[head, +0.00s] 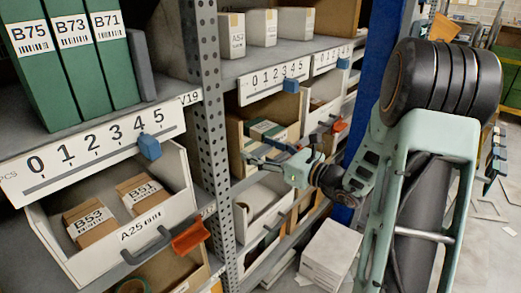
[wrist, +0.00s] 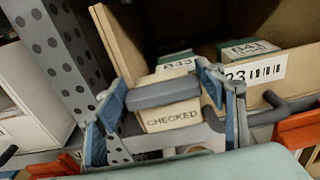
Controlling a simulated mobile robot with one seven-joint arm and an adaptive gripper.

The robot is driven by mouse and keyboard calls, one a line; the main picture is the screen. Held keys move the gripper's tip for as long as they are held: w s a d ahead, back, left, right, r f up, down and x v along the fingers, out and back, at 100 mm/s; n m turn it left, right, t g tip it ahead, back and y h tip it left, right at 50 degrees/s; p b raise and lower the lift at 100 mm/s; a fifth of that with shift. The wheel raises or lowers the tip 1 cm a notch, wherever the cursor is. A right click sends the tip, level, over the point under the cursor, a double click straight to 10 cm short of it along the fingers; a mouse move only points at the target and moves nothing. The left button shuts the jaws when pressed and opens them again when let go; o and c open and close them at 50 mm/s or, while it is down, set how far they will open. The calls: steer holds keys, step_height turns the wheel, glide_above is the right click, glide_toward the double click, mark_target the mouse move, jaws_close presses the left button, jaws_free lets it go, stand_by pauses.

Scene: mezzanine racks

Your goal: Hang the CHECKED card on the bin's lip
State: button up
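The CHECKED card (wrist: 170,117) is cream with dark lettering and has a grey bar (wrist: 165,94) along its top. In the wrist view my gripper (wrist: 168,105) has its blue-padded fingers at the two ends of that bar and appears shut on it. The tan bin (wrist: 118,45) is just beyond, with green-topped packs (wrist: 258,50) and a white label (wrist: 256,70) on its front. The card covers part of the bin's front; I cannot tell whether it touches the lip. In the head view my gripper (head: 265,155) is in front of the tan bin (head: 238,140) on the middle shelf.
A perforated grey rack post (head: 208,115) stands left of my gripper. A white bin (head: 135,238) with an orange tag (head: 190,237) is nearer on the left. White boxes (head: 328,250) are stacked low. Another grey handle and orange tag (wrist: 298,130) are close on the right.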

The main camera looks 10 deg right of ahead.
steer(key=o, duration=0.3)
steer(key=shift+o, duration=0.2)
